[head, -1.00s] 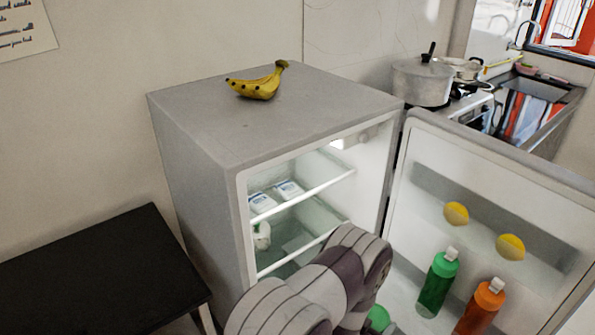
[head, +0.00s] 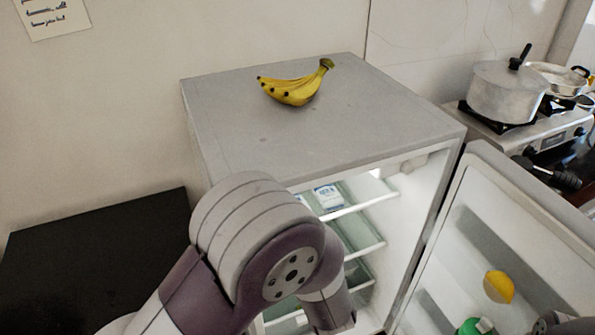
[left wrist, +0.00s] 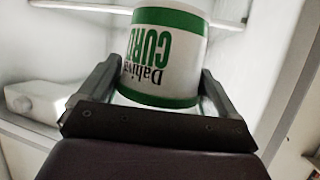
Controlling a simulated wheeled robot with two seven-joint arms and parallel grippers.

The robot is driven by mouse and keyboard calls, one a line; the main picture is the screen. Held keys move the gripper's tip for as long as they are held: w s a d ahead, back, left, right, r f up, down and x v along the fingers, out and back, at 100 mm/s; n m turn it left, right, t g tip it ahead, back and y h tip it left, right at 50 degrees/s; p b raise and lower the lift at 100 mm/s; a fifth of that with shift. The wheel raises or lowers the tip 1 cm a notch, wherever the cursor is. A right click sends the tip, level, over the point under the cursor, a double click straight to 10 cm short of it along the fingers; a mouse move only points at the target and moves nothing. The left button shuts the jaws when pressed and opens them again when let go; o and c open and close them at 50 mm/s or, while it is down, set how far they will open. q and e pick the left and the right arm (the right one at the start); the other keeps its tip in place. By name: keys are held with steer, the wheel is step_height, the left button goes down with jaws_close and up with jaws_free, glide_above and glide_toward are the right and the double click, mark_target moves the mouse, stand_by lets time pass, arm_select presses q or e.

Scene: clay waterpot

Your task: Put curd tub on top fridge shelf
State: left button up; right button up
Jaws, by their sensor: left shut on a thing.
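The curd tub (left wrist: 165,55), white with green bands and green lettering, is held between the two fingers of my left gripper (left wrist: 160,95) in the left wrist view. White fridge walls and a shelf edge show around and behind it. In the head view my left arm reaches into the open fridge (head: 225,150), and its links hide the gripper and the tub. The top shelf (head: 362,205) has a white-and-blue carton (head: 328,197) on it; its left part is hidden by my arm. My right gripper is not clearly seen.
Bananas (head: 295,88) lie on the fridge top. The door (head: 505,230) stands open to the right, with a lemon (head: 499,287) and a green bottle cap (head: 475,327). A lower shelf (head: 365,251) runs below. In the left wrist view a white carton (left wrist: 40,100) lies left of the tub.

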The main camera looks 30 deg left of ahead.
arm_select(q)
steer(key=shift+s+r+n+y, duration=0.3)
steer(key=shift+r, duration=0.2)
steer(key=r+x, duration=0.1)
steer(key=x, duration=0.4)
steer(key=a+r+p+x, duration=0.1)
steer(key=x, duration=0.5)
steer(key=r+x, duration=0.1)
steer(key=x, duration=0.4)
steer(key=shift+w+a+f+p, duration=0.15)
steer(key=shift+w+a+p, duration=0.2)
steer(key=shift+w+a, duration=0.15)
steer(key=shift+f, duration=0.1)
arm_select(e)
step_height(320, 180, up, 2)
steer(key=shift+s+r, duration=0.1)
steer(key=shift+s, duration=0.1)
arm_select(q)
steer(key=shift+s+f, duration=0.1)
steer(key=shift+f, duration=0.05)
steer(key=o, duration=1)
